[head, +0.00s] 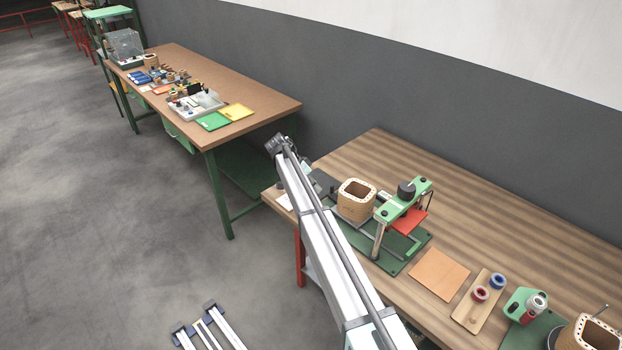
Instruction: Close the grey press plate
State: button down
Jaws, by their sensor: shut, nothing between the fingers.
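The press stands on the wooden table at the right of the head view, with a green top bar (412,193), a black knob and a green base (392,262). A red plate (411,221) sits under the bar. A dark grey flat piece (322,184) shows left of the press, partly behind my white arm structure. I cannot tell for certain whether it is the grey press plate or how far it is tilted. A wooden coil former (356,200) stands between it and the bar. No fingers of my gripper can be made out.
An orange-brown sheet (439,273) lies right of the press, then a wooden board (477,300) with red and blue spools. A green fixture (526,305) and another coil former (588,335) stand at the lower right. The table behind the press is clear. A second bench (258,101) stands at the back left.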

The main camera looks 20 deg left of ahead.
jog(key=p+x, duration=0.1)
jog(key=x, duration=0.2)
jog(key=shift+w+d, duration=0.1)
jog(key=shift+d, duration=0.15)
jog(key=d+p, duration=0.1)
jog(key=s+d, duration=0.1)
jog(key=d+p, duration=0.1)
jog(key=shift+s+d+f+p, duration=0.15)
jog(key=shift+d+f+p, duration=0.15)
jog(key=shift+p, duration=0.05)
jog(key=shift+d+f, duration=0.2)
jog(key=s+d+b, duration=0.2)
jog(key=d, duration=0.3)
jog(key=s+d+b, duration=0.2)
jog(key=d+b, duration=0.1)
jog(key=d, duration=0.3)
jog(key=s+d+b, duration=0.2)
jog(key=d+b, duration=0.1)
jog(key=d, duration=0.3)
jog(key=shift+s, duration=0.4)
